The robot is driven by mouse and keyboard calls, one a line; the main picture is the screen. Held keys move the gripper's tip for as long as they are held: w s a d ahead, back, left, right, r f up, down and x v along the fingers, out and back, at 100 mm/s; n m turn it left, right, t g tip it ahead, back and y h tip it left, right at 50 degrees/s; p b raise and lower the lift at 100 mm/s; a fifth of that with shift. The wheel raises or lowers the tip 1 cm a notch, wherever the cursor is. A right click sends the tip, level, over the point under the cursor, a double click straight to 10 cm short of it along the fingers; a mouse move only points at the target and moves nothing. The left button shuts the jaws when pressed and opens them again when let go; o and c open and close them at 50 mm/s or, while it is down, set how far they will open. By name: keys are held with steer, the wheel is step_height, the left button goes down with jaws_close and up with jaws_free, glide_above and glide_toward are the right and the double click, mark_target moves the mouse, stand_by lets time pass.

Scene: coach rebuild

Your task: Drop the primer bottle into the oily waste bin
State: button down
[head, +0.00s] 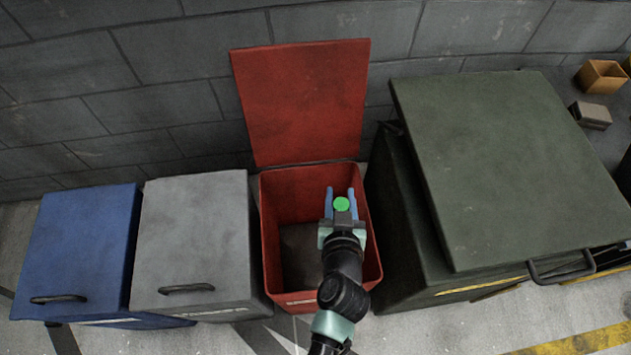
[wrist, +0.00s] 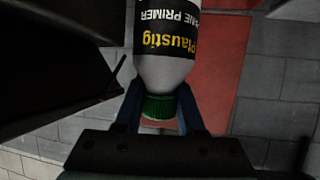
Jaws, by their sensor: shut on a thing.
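The primer bottle (wrist: 166,50) shows in the wrist view, with a green cap, a grey shoulder and a dark label reading "PRIMER". My gripper (wrist: 158,105) is shut on it around the cap and neck. In the head view my gripper (head: 341,200) is over the right part of the open red bin (head: 268,235), and only the bottle's green cap (head: 341,204) shows between the fingers. The bottle's body is hidden there. The red bin's lid (head: 305,100) stands up against the wall. Its front label is too small to read, and its visible floor looks empty.
A grey lidded bin (head: 190,235) and a blue lidded bin (head: 80,245) stand closed to the left. A large dark green box (head: 500,160) stands close on the right. A small orange box (head: 602,77) and a grey block (head: 590,115) lie at the far right.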

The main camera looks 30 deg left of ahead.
steer(key=w+a+f+n+y+b, duration=0.2)
steer(key=a+f+b, duration=0.3)
steer(key=f+b, duration=0.6)
steer(key=shift+f+g+b, duration=0.3)
steer(key=shift+g+b, duration=0.1)
steer(key=shift+b, duration=0.25)
steer(key=c, duration=0.5)
jaws_free()
steer(key=shift+o, duration=0.3)
steer(key=shift+s, duration=0.1)
steer(key=p+v, duration=0.1)
steer(key=v, duration=1.2)
steer(key=shift+d, duration=0.2)
